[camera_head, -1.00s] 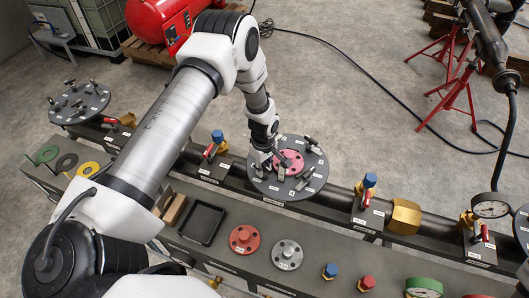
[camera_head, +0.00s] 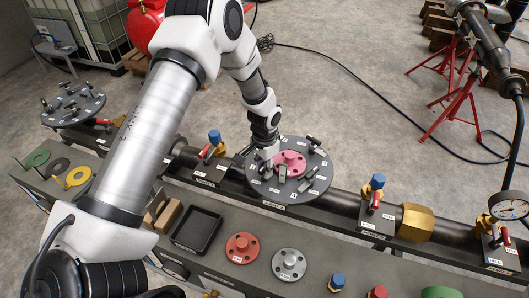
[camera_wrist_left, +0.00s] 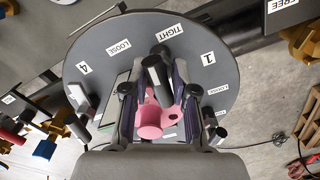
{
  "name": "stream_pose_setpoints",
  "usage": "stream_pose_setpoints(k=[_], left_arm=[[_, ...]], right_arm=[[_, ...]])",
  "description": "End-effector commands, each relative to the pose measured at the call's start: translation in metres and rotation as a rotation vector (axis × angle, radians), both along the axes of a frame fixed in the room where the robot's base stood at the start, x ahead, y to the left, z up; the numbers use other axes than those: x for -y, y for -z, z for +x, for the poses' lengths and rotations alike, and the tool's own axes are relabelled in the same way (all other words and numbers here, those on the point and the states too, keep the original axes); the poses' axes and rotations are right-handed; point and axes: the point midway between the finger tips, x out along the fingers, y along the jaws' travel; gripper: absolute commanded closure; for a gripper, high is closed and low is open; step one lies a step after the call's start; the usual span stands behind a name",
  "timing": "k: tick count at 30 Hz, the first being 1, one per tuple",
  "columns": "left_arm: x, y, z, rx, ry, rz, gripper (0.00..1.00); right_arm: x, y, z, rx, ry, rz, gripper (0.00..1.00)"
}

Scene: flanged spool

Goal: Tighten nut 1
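The round dark plate (camera_head: 254,191) with the pink flanged piece (camera_head: 290,162) at its centre sits on the pipe bench. Several black lever nuts stand around its rim. My left gripper (camera_head: 269,164) points down at the plate's left side, beside the pink piece. In the left wrist view, a black lever nut (camera_wrist_left: 157,76) stands between my two parted fingers, near the labels "1" (camera_wrist_left: 207,58) and "TIGHT" (camera_wrist_left: 172,32). Whether the fingers touch it is unclear. My right gripper is out of view.
A black tray (camera_head: 196,231), a red flange (camera_head: 241,247) and a grey flange (camera_head: 289,265) lie on the front bench. Blue and red valves, including one at the right (camera_head: 376,190), stand along the pipe. Another dark plate (camera_head: 73,105) stands far left.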

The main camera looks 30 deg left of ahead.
Motion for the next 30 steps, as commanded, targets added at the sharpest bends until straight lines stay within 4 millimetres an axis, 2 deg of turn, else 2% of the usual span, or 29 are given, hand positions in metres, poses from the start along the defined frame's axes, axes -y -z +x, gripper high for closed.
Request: stream_pose_setpoints(k=[6,11,13,18,22,30], left_arm=[[0.000,0.000,0.001,0.002,0.315,0.000,0.76],[0.000,-0.005,0.000,0.001,0.061,0.001,0.76],[0.000,-0.030,0.001,0.004,0.056,0.000,0.76],[0.000,-0.060,0.001,0.002,0.057,-0.001,0.76],[0.000,-0.070,0.000,0.001,0.057,0.000,0.76],[0.000,-0.070,0.000,0.001,0.057,0.000,0.76]], right_arm=[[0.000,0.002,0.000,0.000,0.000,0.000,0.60],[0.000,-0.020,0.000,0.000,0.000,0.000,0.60],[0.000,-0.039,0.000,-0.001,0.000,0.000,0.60],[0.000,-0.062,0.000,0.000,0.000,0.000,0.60],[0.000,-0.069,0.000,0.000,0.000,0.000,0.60],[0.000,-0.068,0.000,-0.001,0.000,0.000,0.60]])
